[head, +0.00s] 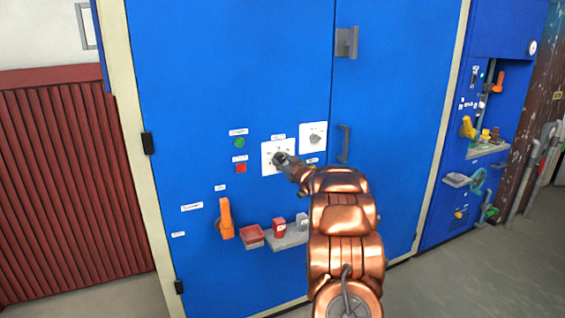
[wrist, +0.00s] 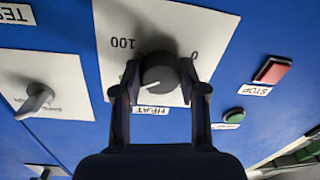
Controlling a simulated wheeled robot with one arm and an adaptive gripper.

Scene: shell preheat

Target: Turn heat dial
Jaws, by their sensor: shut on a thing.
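The heat dial (wrist: 159,72) is a dark grey round knob on a white plate (wrist: 118,25) marked 0 and 100, with a HEAT label beside it in the wrist view. My gripper (wrist: 161,76) has one finger on each side of the knob and is shut on it. A pale mark shows on the knob's near face; its exact setting is hard to read. In the head view my gripper (head: 284,160) reaches the left white plate (head: 267,168) on the blue cabinet and covers much of the dial.
A second plate with a grey knob (head: 315,139) sits to the right. A green button (head: 239,143) and red button (head: 240,168) are to the left. Below are an orange lever (head: 226,218) and a small shelf (head: 291,239) with red and grey blocks. A door handle (head: 344,143) protrudes at right.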

